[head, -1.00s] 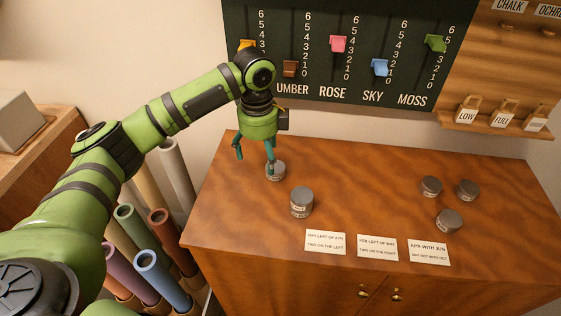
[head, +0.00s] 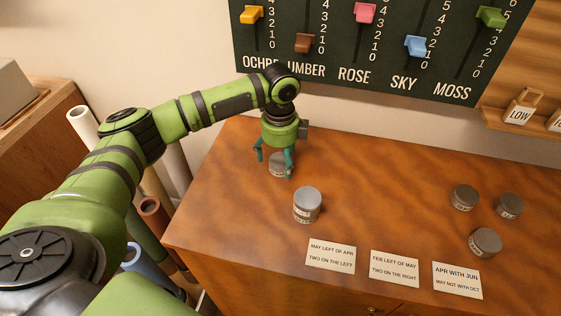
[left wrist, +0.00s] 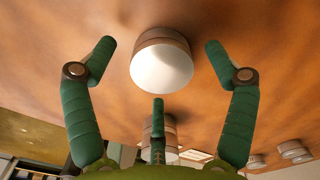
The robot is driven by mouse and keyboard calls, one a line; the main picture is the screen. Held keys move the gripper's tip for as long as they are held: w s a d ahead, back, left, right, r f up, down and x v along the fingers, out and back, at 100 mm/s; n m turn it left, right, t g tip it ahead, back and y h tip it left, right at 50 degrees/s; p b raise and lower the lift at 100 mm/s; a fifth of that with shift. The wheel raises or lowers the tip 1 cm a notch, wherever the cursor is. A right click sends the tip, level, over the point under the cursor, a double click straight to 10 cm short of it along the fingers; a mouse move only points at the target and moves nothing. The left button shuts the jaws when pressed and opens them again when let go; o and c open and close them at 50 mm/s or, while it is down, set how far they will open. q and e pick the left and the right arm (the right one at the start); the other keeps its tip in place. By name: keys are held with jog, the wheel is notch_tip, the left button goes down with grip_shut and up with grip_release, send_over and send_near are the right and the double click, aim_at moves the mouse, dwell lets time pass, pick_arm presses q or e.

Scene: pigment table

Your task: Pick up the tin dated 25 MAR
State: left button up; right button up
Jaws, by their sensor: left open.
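My left gripper (head: 274,162) is open above a grey tin (head: 279,165) at the far left of the table. Its teal fingers partly hide this tin. In the left wrist view, a tin with a pale top (left wrist: 162,65) lies between and slightly beyond the spread outer fingertips, with gaps on both sides. A second grey tin (head: 307,205) stands nearer the front. Three more tins, a left one (head: 464,197), a right one (head: 509,206) and a front one (head: 485,242), stand at the right. Date labels are too small to read. My right gripper is not in view.
Three cards, reading "MAY LEFT OF APR" (head: 330,256), "FEB LEFT OF MAY" (head: 394,268) and "APR WITH JUN" (head: 457,280), lie along the front of the wooden table (head: 390,190). A slider board (head: 380,50) is behind. The table's middle is clear.

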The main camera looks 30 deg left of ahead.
pick_arm(q)
jog(key=shift+w+f, duration=0.1)
jog(key=shift+f, duration=0.5)
jog(key=c, duration=1.3)
jog(key=shift+r, duration=0.1)
